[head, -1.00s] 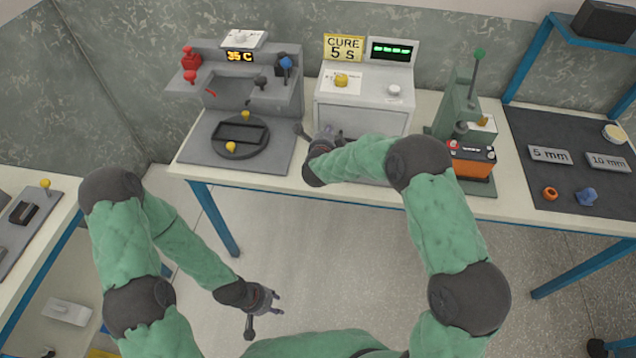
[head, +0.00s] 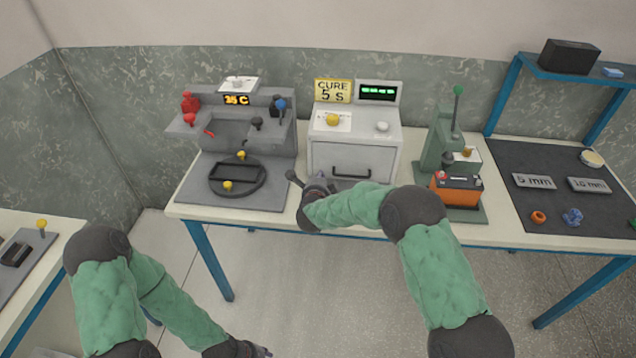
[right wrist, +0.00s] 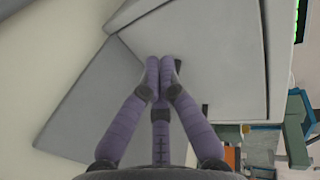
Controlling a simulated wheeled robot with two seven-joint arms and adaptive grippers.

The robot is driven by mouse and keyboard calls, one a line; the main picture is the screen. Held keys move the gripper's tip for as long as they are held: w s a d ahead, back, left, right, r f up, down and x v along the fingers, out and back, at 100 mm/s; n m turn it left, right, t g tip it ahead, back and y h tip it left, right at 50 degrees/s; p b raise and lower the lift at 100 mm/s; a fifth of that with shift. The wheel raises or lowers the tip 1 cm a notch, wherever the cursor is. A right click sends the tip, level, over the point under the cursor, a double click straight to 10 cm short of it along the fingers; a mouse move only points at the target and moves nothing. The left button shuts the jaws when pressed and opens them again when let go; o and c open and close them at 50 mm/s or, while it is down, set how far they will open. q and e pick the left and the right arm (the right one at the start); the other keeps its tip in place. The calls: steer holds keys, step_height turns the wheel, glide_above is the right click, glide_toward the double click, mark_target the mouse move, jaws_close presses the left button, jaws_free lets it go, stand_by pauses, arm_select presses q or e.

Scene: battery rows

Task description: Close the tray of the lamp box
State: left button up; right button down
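The lamp box (head: 388,135) is a light grey cabinet on the bench, with a yellow knob, a white button and a green-lit display. Its tray front (head: 333,157), with a dark bar handle (head: 350,176), fills the lower face. It looks flush or nearly so; I cannot tell if a small gap remains. My right gripper (head: 318,182) is in front of the tray's lower left part. In the right wrist view its fingers (right wrist: 160,66) are together and empty, over a pale panel; contact is unclear. My left gripper (head: 262,352) is low, cut by the bottom edge.
A grey station (head: 240,140) with a round black fixture (head: 237,176) stands left of the box. A green lever press (head: 436,150) with an orange battery (head: 456,190) stands close on the right. A dark mat (head: 510,160) lies farther right. Open floor lies before the bench.

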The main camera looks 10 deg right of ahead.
steer(key=shift+v, duration=1)
steer(key=shift+s+r+p, duration=0.2)
steer(key=shift+p, duration=0.2)
steer(key=p+v, duration=0.1)
steer(key=v, duration=0.6)
steer(key=shift+s+p, duration=0.15)
steer(key=shift+p, duration=0.25)
steer(key=shift+f, duration=0.2)
